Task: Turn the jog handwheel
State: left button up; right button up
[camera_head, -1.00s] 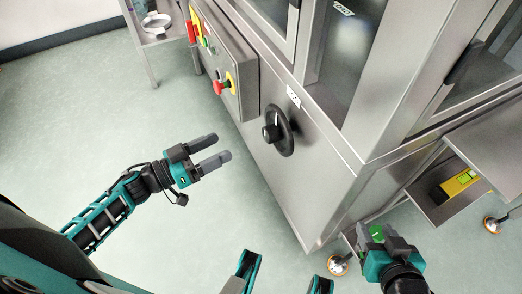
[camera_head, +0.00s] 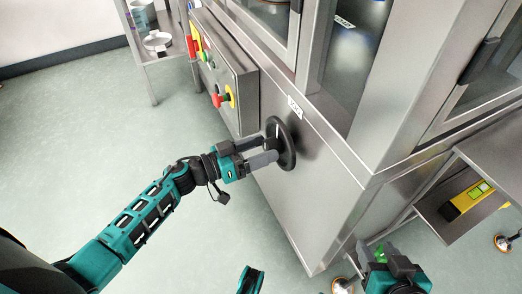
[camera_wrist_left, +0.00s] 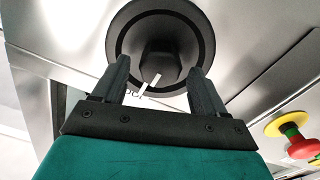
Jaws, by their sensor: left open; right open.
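The jog handwheel (camera_head: 286,143) is a black round wheel with a hub on the side panel of the steel cabinet. In the left wrist view the handwheel (camera_wrist_left: 200,32) fills the top middle, with its dark hub (camera_wrist_left: 158,62) between my fingers. My left gripper (camera_head: 262,150) is open with its fingertips at the wheel, one on each side of the hub. I cannot tell whether the fingers touch it. A white mark shows near the hub. My right gripper (camera_head: 372,250) is open at the lower right, away from the wheel.
The steel cabinet (camera_head: 310,190) stands on the right. A control box (camera_head: 225,70) with a red and yellow stop button (camera_head: 222,99) sits left of the wheel. A side shelf (camera_head: 430,212) holds a yellow device (camera_head: 466,199). The floor at left is clear.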

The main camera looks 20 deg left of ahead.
pick_arm(q)
jog(key=shift+w+d, duration=0.2)
grip_shut()
dwell(0.6)
